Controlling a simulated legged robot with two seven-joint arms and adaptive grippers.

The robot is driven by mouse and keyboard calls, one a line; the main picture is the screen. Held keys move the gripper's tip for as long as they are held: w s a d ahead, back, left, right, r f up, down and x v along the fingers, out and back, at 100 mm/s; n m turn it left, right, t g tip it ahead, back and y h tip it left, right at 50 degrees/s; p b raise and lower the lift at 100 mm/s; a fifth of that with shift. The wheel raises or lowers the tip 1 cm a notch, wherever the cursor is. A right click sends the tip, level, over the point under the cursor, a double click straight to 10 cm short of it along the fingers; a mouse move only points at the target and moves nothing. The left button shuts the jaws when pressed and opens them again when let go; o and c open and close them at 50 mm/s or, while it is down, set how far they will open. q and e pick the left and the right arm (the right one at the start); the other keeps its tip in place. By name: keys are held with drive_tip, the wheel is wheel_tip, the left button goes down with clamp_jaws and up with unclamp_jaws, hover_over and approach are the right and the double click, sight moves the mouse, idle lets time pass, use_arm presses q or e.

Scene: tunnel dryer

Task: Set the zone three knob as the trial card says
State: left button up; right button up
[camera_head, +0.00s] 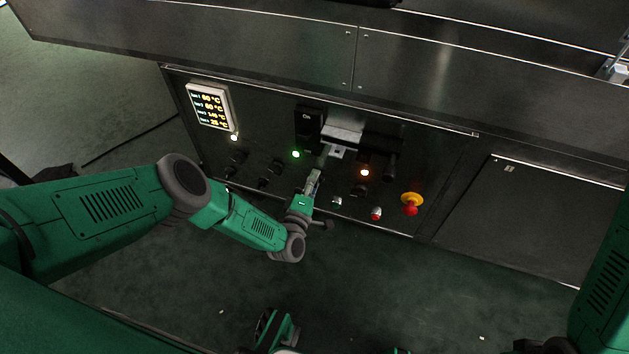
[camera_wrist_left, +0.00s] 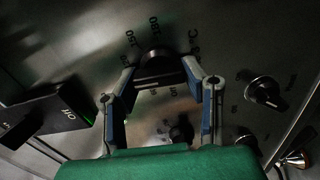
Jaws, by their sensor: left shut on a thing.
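My left gripper (camera_head: 316,176) reaches up to the dryer's control panel, its fingers closed about a black knob (camera_wrist_left: 158,73). The knob sits on a dial with 150 and 180 printed beside it and a °C mark. One finger is on each side of the knob. The head view does not show this knob clearly behind the gripper. A small display (camera_head: 209,105) at the panel's upper left has several rows of yellow °C readings; the third looks like 140. I cannot make out a readable trial card.
Other black knobs (camera_head: 275,166) are to the left.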

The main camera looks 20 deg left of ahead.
use_arm(q)
drive_tip(key=shift+s+a+f+n, duration=0.1)
drive_tip(key=shift+f+n, duration=0.1)
drive_tip(key=shift+n, duration=0.9)
drive_tip(key=shift+s+a+f+n, duration=0.1)
drive_tip(key=shift+f+n, duration=0.1)
drive_tip(key=shift+n, duration=0.9)
drive_tip(key=o, duration=1.1)
drive_tip(key=shift+o, duration=0.3)
drive_tip(key=shift+w, duration=0.1)
drive_tip(key=shift+d+r, duration=0.1)
drive_tip(key=s, duration=1.2)
drive_tip(key=shift+a, duration=0.25)
